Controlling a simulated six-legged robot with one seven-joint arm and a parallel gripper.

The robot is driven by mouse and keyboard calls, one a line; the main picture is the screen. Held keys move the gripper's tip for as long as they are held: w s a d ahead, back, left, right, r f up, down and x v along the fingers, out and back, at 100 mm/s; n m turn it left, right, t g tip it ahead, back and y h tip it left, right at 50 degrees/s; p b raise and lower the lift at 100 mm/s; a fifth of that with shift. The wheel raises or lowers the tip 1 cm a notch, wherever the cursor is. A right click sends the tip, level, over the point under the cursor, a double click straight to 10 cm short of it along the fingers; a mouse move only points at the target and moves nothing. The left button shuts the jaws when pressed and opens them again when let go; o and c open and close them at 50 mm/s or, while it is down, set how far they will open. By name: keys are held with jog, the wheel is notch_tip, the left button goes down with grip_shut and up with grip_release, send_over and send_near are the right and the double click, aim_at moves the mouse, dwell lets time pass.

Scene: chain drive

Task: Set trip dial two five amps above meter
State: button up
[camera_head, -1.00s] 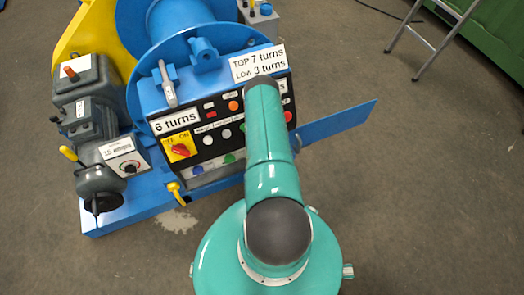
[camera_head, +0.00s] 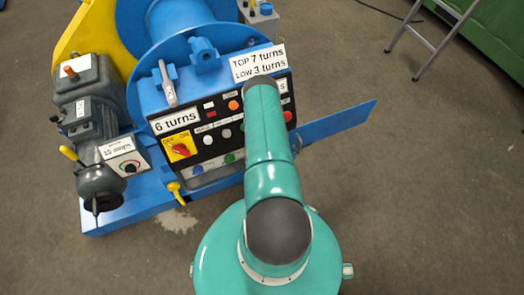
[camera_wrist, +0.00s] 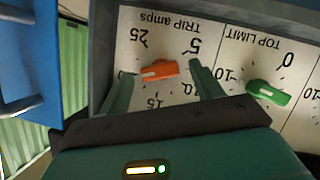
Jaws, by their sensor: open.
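The trip dial is an orange knob (camera_wrist: 160,69) on a white panel marked "TRIP amps", seen upside down in the wrist view. Its pale end faces left, below the 25 in the picture. The numbers 25, 5, 10 and 15 show around it; part of the scale is hidden by my fingers. My gripper (camera_wrist: 161,72) is open, one finger on each side of the orange knob. I cannot tell whether the fingers touch it. In the head view my gripper is hidden behind my arm. I cannot make out the meter's reading there.
A green knob (camera_wrist: 267,91) marked "TOP LIMIT" sits close to the right finger. A blue part (camera_wrist: 30,60) stands at the left. In the head view the blue winch machine (camera_head: 205,75) carries a black control panel (camera_head: 222,125) and a small white dial plate (camera_head: 125,160).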

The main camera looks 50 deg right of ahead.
jog(key=v, duration=0.6)
jog(key=shift+s+a, duration=0.15)
dwell(0.4)
